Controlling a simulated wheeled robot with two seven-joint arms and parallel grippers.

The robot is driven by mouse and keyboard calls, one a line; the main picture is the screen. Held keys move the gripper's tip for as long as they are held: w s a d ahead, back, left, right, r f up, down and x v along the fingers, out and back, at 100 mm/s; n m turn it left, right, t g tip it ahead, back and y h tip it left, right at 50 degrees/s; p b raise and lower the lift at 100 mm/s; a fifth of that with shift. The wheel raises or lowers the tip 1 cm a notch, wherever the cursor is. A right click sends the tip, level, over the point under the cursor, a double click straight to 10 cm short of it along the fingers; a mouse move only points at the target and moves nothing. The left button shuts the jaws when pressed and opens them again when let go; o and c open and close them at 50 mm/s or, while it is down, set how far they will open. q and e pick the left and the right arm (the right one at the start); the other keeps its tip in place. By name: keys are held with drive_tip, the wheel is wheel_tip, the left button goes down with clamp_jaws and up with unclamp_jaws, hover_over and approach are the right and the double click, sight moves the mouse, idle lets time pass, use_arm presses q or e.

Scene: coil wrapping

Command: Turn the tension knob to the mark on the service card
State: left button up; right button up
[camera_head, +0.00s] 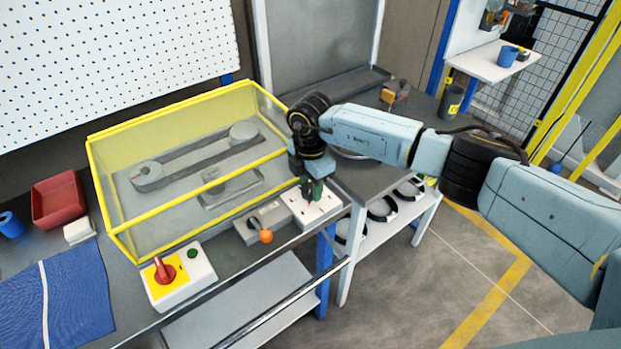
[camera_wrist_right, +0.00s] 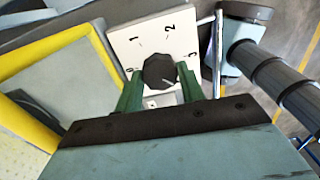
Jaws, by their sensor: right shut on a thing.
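The tension knob (camera_wrist_right: 158,72) is dark and faceted, on a white panel (camera_wrist_right: 128,46) with the marks 0, 1, 2 and 3 around it. A pale line on the knob points toward the lower right in the right wrist view. My right gripper (camera_wrist_right: 159,82) has its green fingers on both sides of the knob and is shut on it. In the head view the right gripper (camera_head: 312,188) hangs down over the white panel (camera_head: 325,208) and hides most of the knob. I cannot make out a service card. My left gripper is not in view.
A yellow-framed guard (camera_head: 182,203) stands left of the panel, over a belt and pulleys. A switch box (camera_head: 179,277) with a red handle is at the front edge. A red bin (camera_head: 60,199) stands far left.

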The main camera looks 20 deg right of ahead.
sight(310, 188)
drive_tip(key=shift+r+m+p, duration=0.1)
drive_tip(key=shift+m+p, duration=0.45)
drive_tip(key=shift+m, duration=0.65)
drive_tip(key=o, duration=1)
wheel_tip(310, 188, up, 13)
drive_tip(key=shift+r+b, duration=0.15)
drive_tip(key=shift+b, duration=0.2)
